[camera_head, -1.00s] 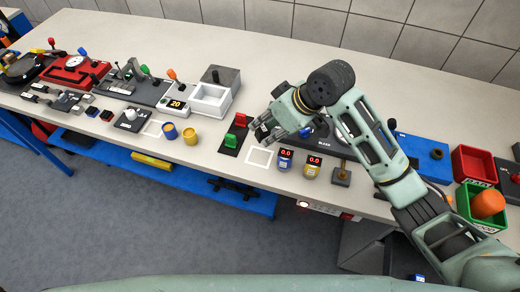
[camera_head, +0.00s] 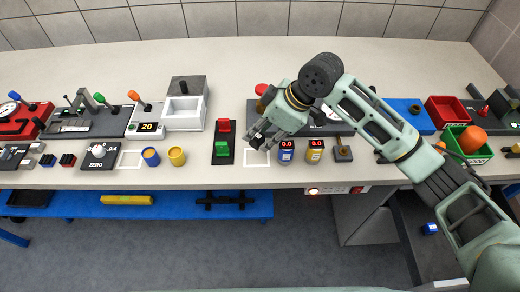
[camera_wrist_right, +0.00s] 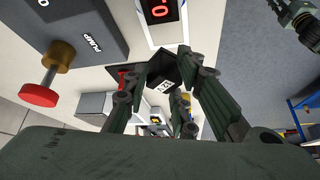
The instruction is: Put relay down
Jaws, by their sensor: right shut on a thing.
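My right gripper (camera_head: 257,140) is over the workbench, just behind a white square outline (camera_head: 257,164) in the head view. In the right wrist view the gripper (camera_wrist_right: 172,75) is shut on a small black block with a white label, the relay (camera_wrist_right: 167,66). The relay is hard to make out in the head view among the dark fingers. I cannot tell whether it touches the bench. A green and dark part at the top right of the wrist view looks like my left gripper (camera_wrist_right: 300,22); its fingers are unclear.
The bench's front edge is close.

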